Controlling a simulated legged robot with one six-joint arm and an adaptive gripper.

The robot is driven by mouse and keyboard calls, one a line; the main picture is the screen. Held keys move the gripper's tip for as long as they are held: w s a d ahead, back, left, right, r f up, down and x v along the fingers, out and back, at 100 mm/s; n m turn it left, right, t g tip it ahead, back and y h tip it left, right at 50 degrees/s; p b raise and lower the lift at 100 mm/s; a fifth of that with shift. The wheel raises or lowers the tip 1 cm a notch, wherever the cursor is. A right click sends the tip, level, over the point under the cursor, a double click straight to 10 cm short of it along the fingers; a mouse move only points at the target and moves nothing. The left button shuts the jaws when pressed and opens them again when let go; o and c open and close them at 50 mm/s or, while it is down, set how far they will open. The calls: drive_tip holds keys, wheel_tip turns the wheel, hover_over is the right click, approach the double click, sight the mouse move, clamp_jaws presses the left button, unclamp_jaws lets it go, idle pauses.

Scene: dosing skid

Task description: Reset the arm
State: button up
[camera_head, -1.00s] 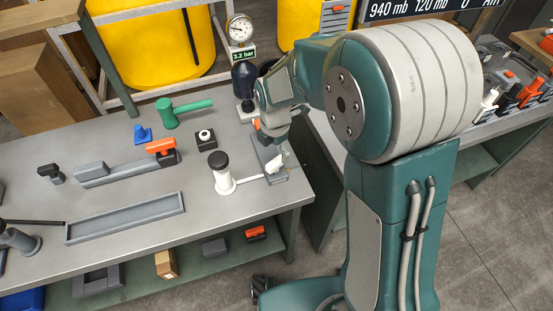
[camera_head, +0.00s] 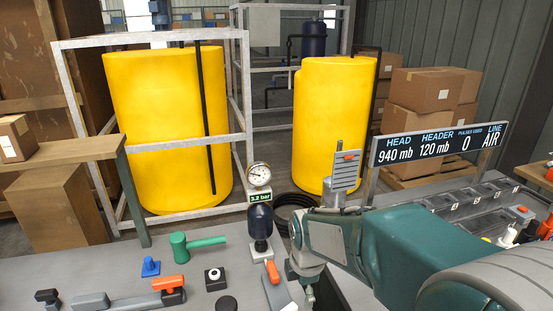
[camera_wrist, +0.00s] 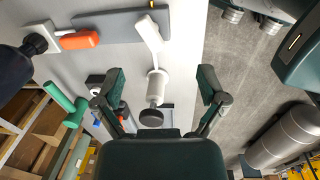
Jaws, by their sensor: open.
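My gripper (camera_wrist: 160,80) is open in the wrist view, its two dark green pads wide apart with nothing gripped. A white post (camera_wrist: 157,84) with a round black cap (camera_wrist: 151,118) shows between the fingers in the picture, apart from both pads; its depth relative to them is unclear. In the head view my green and white arm reaches over the right edge of the bench (camera_head: 190,260). The wrist end points down there, and the fingers are not clear near the bottom edge.
Close to my wrist are a dark bulb-shaped part (camera_head: 260,221), a gauge (camera_head: 259,174) reading 3.2 bar and an orange lever (camera_head: 273,271). A green mallet-shaped tool (camera_head: 196,244), a blue piece (camera_head: 150,266) and a black box (camera_head: 215,279) sit left. A display board (camera_head: 438,144) stands right.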

drive_tip(key=s+d+r+m+t, duration=0.2)
drive_tip(key=s+d+r+m, duration=0.2)
drive_tip(key=s+m, duration=0.4)
drive_tip(key=s+d+r+m+t, duration=0.2)
drive_tip(key=s+d+r+m, duration=0.3)
drive_tip(key=m, duration=0.7)
drive_tip(key=s+r, duration=0.2)
drive_tip(key=s, duration=0.1)
drive_tip(key=shift+s+d+r+m, duration=0.2)
drive_tip(key=shift+s+d+m, duration=0.05)
drive_tip(key=shift+s+m, duration=0.1)
